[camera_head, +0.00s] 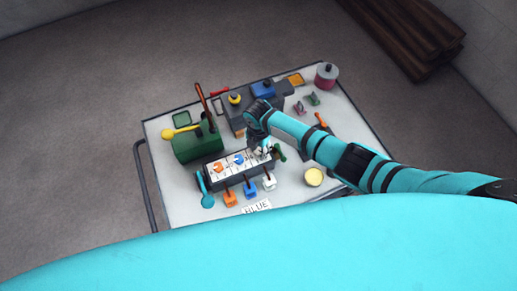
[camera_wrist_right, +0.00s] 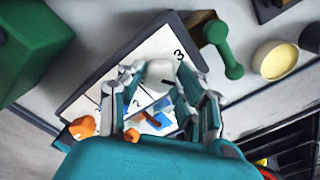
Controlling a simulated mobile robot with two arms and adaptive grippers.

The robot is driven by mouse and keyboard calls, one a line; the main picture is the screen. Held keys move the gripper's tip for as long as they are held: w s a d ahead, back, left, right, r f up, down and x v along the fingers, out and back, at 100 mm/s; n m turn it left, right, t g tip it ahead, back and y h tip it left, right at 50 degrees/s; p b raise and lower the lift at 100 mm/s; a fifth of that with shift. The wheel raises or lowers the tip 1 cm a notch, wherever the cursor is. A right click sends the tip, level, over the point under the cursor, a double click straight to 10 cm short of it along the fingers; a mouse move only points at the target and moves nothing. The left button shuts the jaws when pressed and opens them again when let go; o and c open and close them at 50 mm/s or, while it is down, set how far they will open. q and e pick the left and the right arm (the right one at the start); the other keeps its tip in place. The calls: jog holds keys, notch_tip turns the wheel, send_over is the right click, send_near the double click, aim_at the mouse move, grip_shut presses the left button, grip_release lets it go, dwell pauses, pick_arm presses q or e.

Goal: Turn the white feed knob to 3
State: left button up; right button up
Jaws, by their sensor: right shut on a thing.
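The white feed knob (camera_wrist_right: 160,76) sits on the white numbered face of a dark panel (camera_head: 215,180). My right gripper (camera_head: 263,152) is over the right end of this panel. In the right wrist view its fingers (camera_wrist_right: 158,88) are shut on the white knob, one at each side. The printed 3 (camera_wrist_right: 178,55) shows just beyond the knob and a 2 (camera_wrist_right: 138,103) shows nearer. Where the knob's pointer stands is hard to tell. A blue knob (camera_head: 239,159) and an orange knob (camera_head: 218,168) are further left on the face. My left gripper is out of view.
Orange (camera_head: 230,198), blue (camera_head: 250,189) and white (camera_head: 269,183) levers stand in front of the panel, above a BLUE label (camera_head: 257,206). A green box (camera_head: 195,146) is behind left. A green handle (camera_wrist_right: 228,52) and a yellow disc (camera_head: 313,177) are to the right.

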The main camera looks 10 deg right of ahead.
aim_at(258, 150)
jog(key=n+b, duration=0.2)
jog(key=n, duration=0.3)
jog(key=shift+f+n, duration=0.15)
jog(key=shift+n, duration=0.15)
jog(key=n+b, duration=0.1)
jog(key=n, duration=0.4)
jog(key=shift+b, duration=0.35)
jog(key=o, duration=1.2)
jog(key=shift+c, duration=0.2)
jog(key=shift+r, duration=0.2)
notch_tip(258, 150, up, 12)
jog(key=shift+f, duration=0.1)
